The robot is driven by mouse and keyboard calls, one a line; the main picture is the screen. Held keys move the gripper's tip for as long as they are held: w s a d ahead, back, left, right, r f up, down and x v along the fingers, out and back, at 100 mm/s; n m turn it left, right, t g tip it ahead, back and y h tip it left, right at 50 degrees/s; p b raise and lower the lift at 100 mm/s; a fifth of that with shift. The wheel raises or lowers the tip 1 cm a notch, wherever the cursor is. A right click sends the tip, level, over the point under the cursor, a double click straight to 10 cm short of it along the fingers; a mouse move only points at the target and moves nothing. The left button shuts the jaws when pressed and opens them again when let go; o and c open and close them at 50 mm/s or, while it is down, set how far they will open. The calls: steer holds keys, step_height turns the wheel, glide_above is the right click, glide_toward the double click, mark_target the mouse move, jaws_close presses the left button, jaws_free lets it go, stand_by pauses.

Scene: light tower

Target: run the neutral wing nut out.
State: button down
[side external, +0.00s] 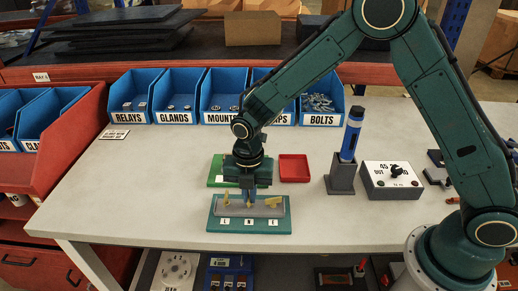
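A teal base plate (222,206) on the bench carries a grey block (268,211) with labels L, N (248,222) and E along its front. A yellow wing nut (227,198) stands at the L position and another (273,202) at the E position. My gripper (249,199) points straight down over the middle, N position. Its fingertips are at the block, in front of or around the neutral wing nut, which I cannot make out. The fingertips are too small to show whether they are apart or closed on it.
A green tray (216,173) is behind the plate and a red tray (293,168) to its right. A blue tool stands in a grey holder (341,178). A box with a dial (393,177) is further right. Blue bins (321,106) line the back. The bench left is clear.

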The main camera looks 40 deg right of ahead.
steer(key=shift+d+f, duration=0.1)
steer(key=shift+f, duration=0.15)
steer(key=c, duration=1.6)
jaws_free()
steer(key=shift+s, duration=0.1)
steer(key=shift+d, duration=0.1)
steer(key=shift+r, duration=0.15)
steer(key=shift+r, duration=0.35)
step_height(320, 180, up, 13)
